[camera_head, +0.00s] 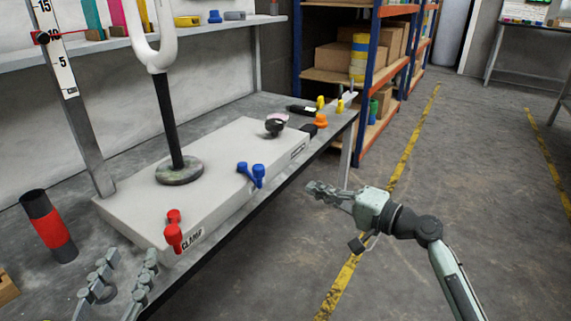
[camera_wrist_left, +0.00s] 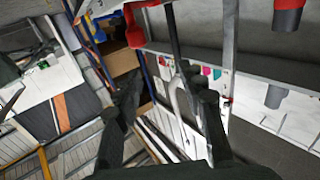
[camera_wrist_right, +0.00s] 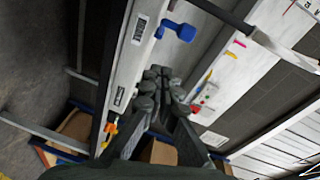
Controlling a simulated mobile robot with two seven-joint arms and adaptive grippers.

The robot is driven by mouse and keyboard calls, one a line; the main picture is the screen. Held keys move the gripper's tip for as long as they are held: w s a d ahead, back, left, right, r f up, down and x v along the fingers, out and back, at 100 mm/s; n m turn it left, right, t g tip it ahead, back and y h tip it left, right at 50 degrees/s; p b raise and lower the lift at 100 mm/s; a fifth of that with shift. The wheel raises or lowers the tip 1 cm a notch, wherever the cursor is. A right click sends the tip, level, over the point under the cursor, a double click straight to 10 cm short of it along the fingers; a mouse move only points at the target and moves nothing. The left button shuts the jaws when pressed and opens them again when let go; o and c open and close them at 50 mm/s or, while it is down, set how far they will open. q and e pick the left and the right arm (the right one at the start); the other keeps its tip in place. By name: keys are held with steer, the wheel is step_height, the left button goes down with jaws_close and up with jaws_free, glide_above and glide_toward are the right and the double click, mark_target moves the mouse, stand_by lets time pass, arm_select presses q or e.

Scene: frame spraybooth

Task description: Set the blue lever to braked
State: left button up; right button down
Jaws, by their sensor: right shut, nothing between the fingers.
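The blue lever (camera_head: 251,174) sits on the front edge of a pale raised base on the bench; its two rounded ends lie close together. It also shows in the right wrist view (camera_wrist_right: 176,30), beside a small label too small to read. My right gripper (camera_head: 318,191) is shut and empty, to the right of the blue lever and apart from it, out past the bench edge. My left gripper (camera_head: 118,286) is open with nothing between its fingers, low at the left, in front of the red lever (camera_head: 174,234) marked CLAMP.
A white fork on a black post (camera_head: 168,110) stands on the base (camera_head: 215,150). A black knob (camera_head: 275,124) and orange and yellow pieces (camera_head: 320,120) lie farther along. A red-black cylinder (camera_head: 49,228) stands at left. The floor right of the bench is clear.

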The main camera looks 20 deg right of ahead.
arm_select(q)
steer(key=f, duration=0.1)
steer(key=a+f+g+y, duration=0.1)
steer(key=f, duration=0.1)
steer(key=a+f+g+p, duration=0.1)
steer(key=shift+a+f, duration=0.1)
steer(key=shift+f, duration=0.1)
arm_select(e)
steer(key=w+a+r+m+y, duration=0.1)
steer(key=w+a+r, duration=0.1)
steer(key=w+a, duration=0.4)
steer(key=shift+x, duration=0.95)
steer(key=shift+r, duration=0.15)
arm_select(q)
steer(key=shift+s+a+f+g+y+p, duration=0.2)
steer(key=shift+a+f+g+y, duration=0.3)
steer(key=shift+f, duration=0.4)
steer(key=shift+s+a+f+g+y+p, duration=0.1)
steer(key=shift+s+a+f+g+y, duration=0.2)
steer(key=shift+a+f+g, duration=0.4)
arm_select(e)
steer(key=shift+s+a, duration=0.3)
steer(key=shift+a, duration=0.5)
arm_select(q)
steer(key=shift+d+f, duration=0.1)
steer(key=shift+f, duration=0.05)
